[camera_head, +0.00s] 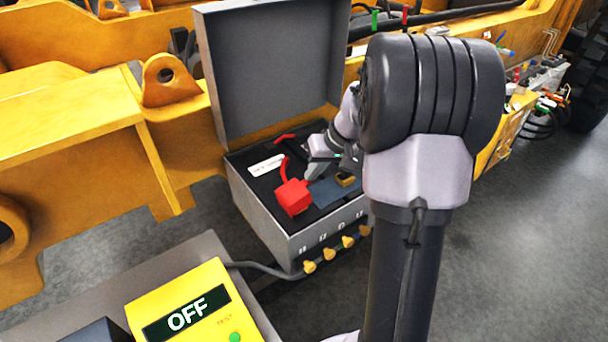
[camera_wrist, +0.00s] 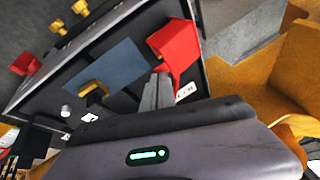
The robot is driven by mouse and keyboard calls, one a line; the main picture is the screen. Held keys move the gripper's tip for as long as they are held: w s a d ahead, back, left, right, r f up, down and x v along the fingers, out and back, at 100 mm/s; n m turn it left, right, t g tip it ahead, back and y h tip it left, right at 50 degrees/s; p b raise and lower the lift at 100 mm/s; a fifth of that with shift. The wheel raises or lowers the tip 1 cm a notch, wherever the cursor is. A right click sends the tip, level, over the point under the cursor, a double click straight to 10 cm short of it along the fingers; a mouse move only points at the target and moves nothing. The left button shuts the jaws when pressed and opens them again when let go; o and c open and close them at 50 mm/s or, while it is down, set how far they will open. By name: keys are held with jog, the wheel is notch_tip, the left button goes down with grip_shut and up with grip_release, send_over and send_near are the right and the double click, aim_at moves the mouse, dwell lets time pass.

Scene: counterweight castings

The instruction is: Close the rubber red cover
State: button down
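The red cover (camera_head: 292,197) is a blocky red piece at the front left inside an open grey case (camera_head: 262,218), with a curved red strap behind it. My gripper (camera_head: 313,168) is inside the case, behind and to the right of the cover. In the wrist view its fingers (camera_wrist: 159,88) look pressed together, with nothing seen between them. Their tips are right beside the cover; I cannot tell whether they touch it.
The case lid (camera_head: 270,65) stands open at the back. A yellow test box (camera_head: 195,305) reads OFF. Yellow machine beams (camera_head: 85,125) stand left.

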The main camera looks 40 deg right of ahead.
jog(key=shift+d+f+y, duration=0.85)
jog(key=shift+y, duration=0.05)
jog(key=shift+d+f+b, duration=0.3)
jog(key=shift+b, duration=0.05)
jog(key=shift+s+f, duration=0.1)
jog(key=shift+f, duration=0.1)
jog(key=shift+s+d+f, duration=0.1)
jog(key=shift+f, duration=0.15)
